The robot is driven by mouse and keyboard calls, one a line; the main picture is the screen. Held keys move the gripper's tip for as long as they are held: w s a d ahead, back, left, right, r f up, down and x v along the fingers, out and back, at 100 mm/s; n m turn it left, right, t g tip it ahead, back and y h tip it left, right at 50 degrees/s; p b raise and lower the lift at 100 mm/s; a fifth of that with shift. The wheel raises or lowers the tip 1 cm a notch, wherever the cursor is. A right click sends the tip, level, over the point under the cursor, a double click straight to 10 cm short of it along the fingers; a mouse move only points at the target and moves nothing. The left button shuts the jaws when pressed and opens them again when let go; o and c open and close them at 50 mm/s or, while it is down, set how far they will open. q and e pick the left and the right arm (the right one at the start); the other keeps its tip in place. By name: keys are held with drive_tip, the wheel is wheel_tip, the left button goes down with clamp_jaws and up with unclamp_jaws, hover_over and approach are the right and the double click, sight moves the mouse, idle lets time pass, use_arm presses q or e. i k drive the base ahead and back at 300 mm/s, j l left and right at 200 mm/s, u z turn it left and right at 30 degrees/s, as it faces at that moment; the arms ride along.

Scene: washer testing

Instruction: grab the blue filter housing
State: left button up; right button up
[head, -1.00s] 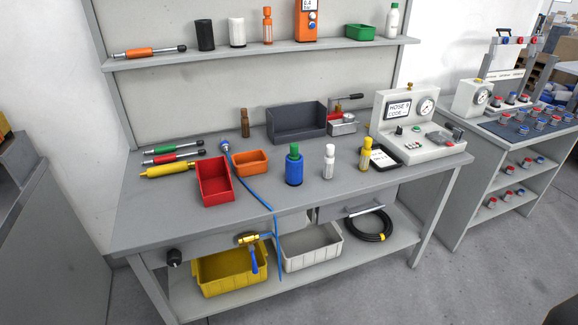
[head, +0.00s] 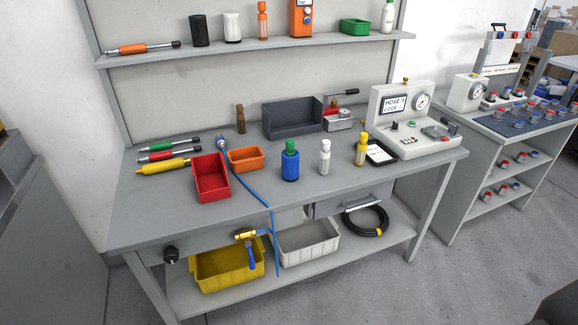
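The blue filter housing (head: 290,166) stands upright on the grey workbench (head: 330,192), near the middle. It has a blue body and a green top. A white bottle-shaped part (head: 325,157) and a yellow one (head: 361,150) stand to its right. An orange bin (head: 245,160) and a red bin (head: 211,178) lie to its left. Nothing covers the housing. Neither of my grippers shows in the head view.
A blue hose (head: 257,196) runs over the bench's front edge left of the housing. A dark grey bin (head: 294,121) sits behind it, and a test unit (head: 405,118) stands at the right. The bench top directly in front of the housing is clear.

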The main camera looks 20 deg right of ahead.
sight(290, 165)
drive_tip(key=i+l+u, duration=0.4)
drive_tip(key=l, duration=2.1)
drive_tip(key=k+l+u, duration=0.1)
drive_tip(key=l+u, duration=0.35)
drive_tip(key=l, duration=2.3)
drive_tip(key=i+j, duration=0.2)
drive_tip(key=i+u, duration=0.05)
